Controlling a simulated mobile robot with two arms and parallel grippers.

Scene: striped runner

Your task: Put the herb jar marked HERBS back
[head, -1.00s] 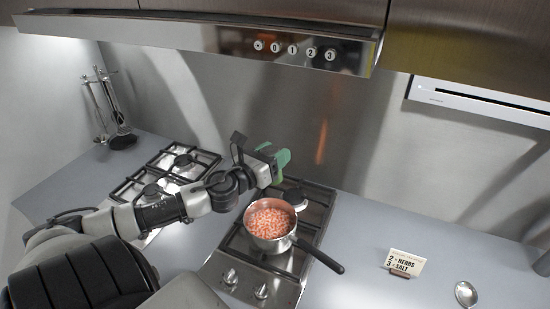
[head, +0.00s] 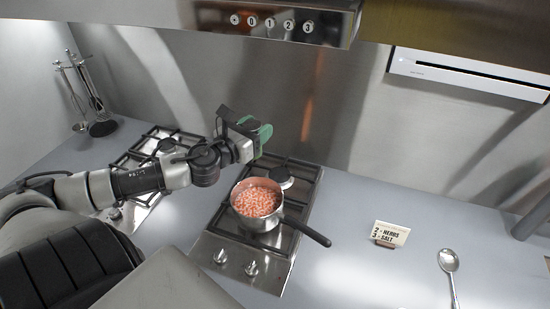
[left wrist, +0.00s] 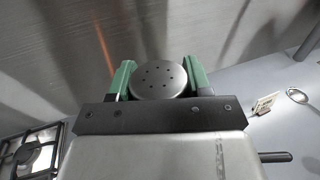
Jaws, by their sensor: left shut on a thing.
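My left gripper (head: 258,136) has green fingers and is above the back of the right hob, behind the pot. In the left wrist view its fingers (left wrist: 160,82) are shut on a jar with a round metal lid (left wrist: 159,80) pierced with small holes. The jar's body and any label are hidden, so I cannot read HERBS on it. In the head view the jar is hidden by the gripper. A small card (head: 390,235) on the counter reads "2 - HERBS, 3 - SALT". My right gripper is not in view.
A copper-coloured pot (head: 257,203) of orange-red food stands on the right hob (head: 235,250), its handle pointing right. A spoon (head: 449,262) lies right of the card. The hood (head: 215,20), with marks 0 to 3, overhangs the back. Utensils (head: 90,100) hang far left.

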